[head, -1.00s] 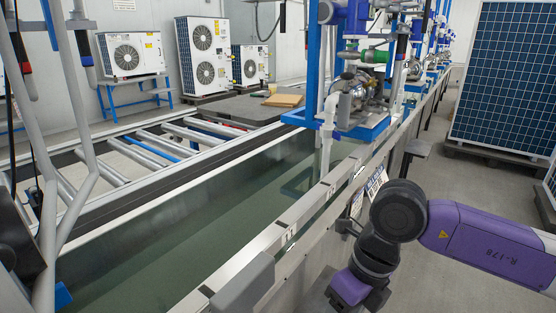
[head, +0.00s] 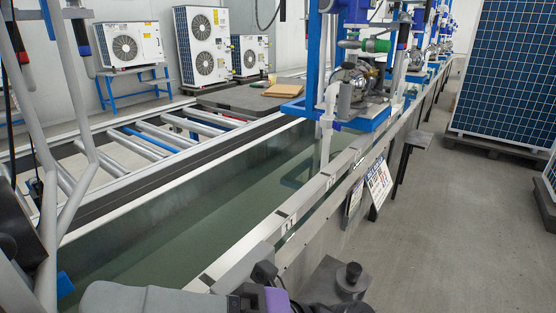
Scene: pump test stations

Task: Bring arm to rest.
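My arm shows only at the bottom edge, as a grey rounded link (head: 150,300) and a purple and black joint (head: 262,298). It lies low in front of the near rim of the long water tank (head: 170,240). My gripper's fingers do not show in the picture, so whether they are open or shut is hidden.
A pump station (head: 352,90) in a blue frame stands over the tank. A grey block with a black knob (head: 352,272) is close beside my arm. White signs (head: 378,182) lean on the tank's side. Grey floor is clear at right, before the solar panel (head: 510,75).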

